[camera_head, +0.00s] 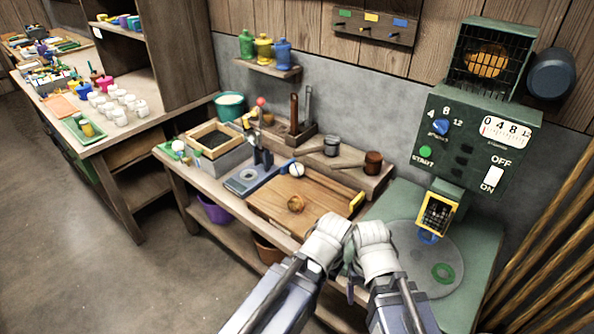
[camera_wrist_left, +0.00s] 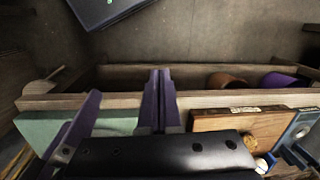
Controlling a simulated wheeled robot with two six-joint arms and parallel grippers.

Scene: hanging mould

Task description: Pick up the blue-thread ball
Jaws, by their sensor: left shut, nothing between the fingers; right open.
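A small white ball (camera_head: 297,170) with a dark mark sits at the back left edge of the wooden board, beside a blue clamp stand (camera_head: 247,180). An orange-brown ball (camera_head: 296,203) lies on the board. Thread colour is too small to tell on either. The white ball (camera_wrist_left: 262,165) also shows low right in the left wrist view. My left gripper (camera_wrist_left: 160,100) is shut and empty in the left wrist view, away from the balls. My right gripper (camera_head: 350,272) is open and empty, close beside the left one at the bench front; its fingers are partly hidden.
The wooden board (camera_head: 325,199) fills the bench middle. A framed box (camera_head: 217,138) and teal bucket (camera_head: 230,105) stand left. Pots sit on the lower shelf.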

